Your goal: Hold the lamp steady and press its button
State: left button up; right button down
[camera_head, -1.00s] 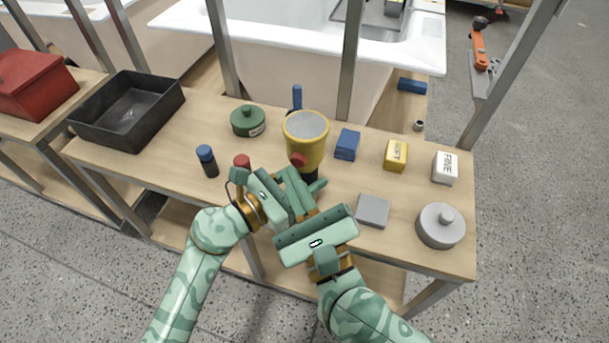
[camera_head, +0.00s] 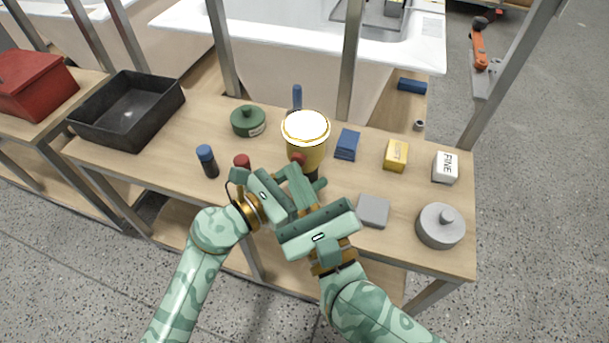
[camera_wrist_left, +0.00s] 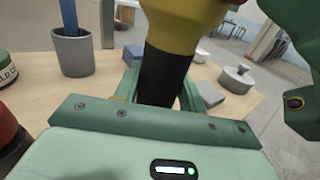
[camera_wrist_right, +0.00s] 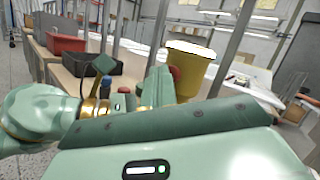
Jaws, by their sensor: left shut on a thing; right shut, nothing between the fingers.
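The lamp (camera_head: 306,150) stands upright at the middle of the wooden table, with a yellow head and a dark handle (camera_wrist_left: 160,78). Its top glows white; it also shows lit in the right wrist view (camera_wrist_right: 195,80). My left gripper (camera_head: 311,183) is shut around the dark handle below the yellow head. The red button (camera_head: 297,159) sits on the side of the yellow head facing me, partly hidden by my right fingers. My right gripper (camera_head: 296,171) is shut and empty, its tips at the button; whether they touch it I cannot tell.
Near the lamp are a blue box (camera_head: 347,145), a dark bottle with a blue cap (camera_head: 207,161), a red-topped item (camera_head: 242,161) and a green pot (camera_head: 247,121). A grey block (camera_head: 373,211), yellow box (camera_head: 396,156), white box (camera_head: 445,168) and grey lidded pot (camera_head: 440,226) stand right.

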jog(key=shift+s+a, duration=0.15)
jog(key=shift+s, duration=0.35)
pick_arm(q)
jog(key=o, duration=1.2)
jog(key=shift+c, duration=0.2)
pick_arm(e)
jog(key=s+a, duration=0.2)
jog(key=s, duration=0.3)
jog(key=shift+s, duration=0.35)
